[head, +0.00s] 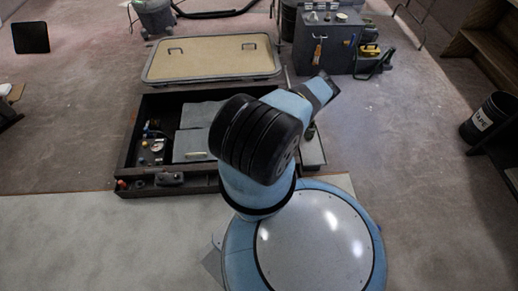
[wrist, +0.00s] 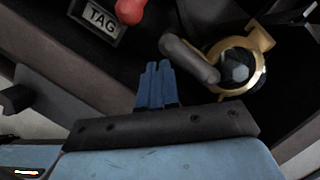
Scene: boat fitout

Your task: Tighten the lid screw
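In the wrist view, my gripper (wrist: 158,70) shows two blue fingers side by side, with nothing visible held between them. Just right of the fingertips is a dark grey rounded bar or handle (wrist: 188,60). It reaches to a round fitting with a brass ring (wrist: 262,75) around a dark, glassy centre (wrist: 236,70). A brass tab (wrist: 262,36) sticks out at the ring's upper right; I cannot tell whether this is the lid screw.
In the head view, an open dark bay (head: 128,160) holds a grey box (head: 190,145) and small fittings. A tan hatch panel (head: 212,58) lies behind it, and a tool box (head: 326,45) stands behind right.

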